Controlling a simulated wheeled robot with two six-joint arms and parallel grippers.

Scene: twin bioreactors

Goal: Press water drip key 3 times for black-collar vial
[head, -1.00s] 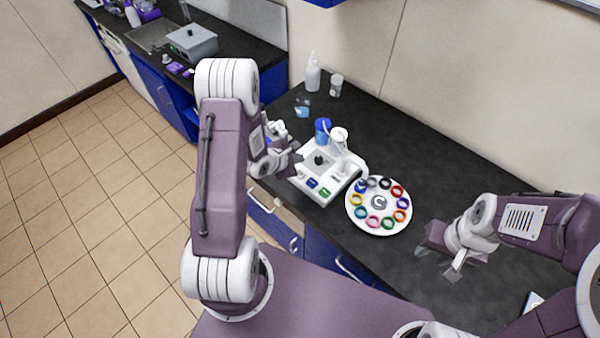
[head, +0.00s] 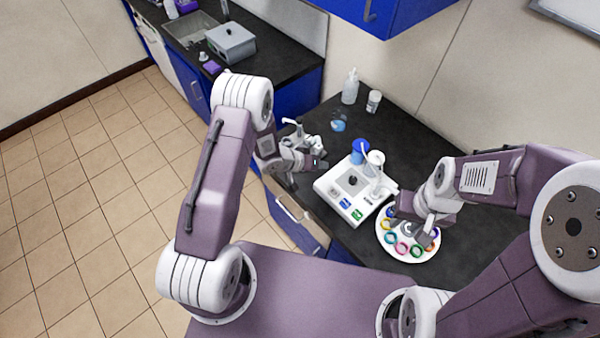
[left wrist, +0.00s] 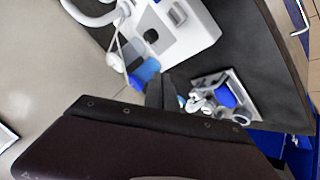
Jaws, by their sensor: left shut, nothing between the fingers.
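The white dosing station (head: 330,188) stands on the black counter, with a blue key (head: 345,203) and a green key (head: 357,215) on its front edge. A blue bottle (head: 358,152) and a white bottle (head: 376,160) stand at its back. My left gripper (head: 320,164) is shut and empty, just left of the station. Its dark fingers show in the left wrist view (left wrist: 162,92). The round white carousel (head: 388,247) holds vials with coloured collars. My right gripper (head: 424,225) is over it and hides part of it; I cannot make out the black-collar vial.
A wash bottle (head: 350,87) and a small white jar (head: 373,101) stand at the back of the counter. A blue wall cabinet (head: 390,15) hangs above. A grey box (head: 231,43) is on the far counter.

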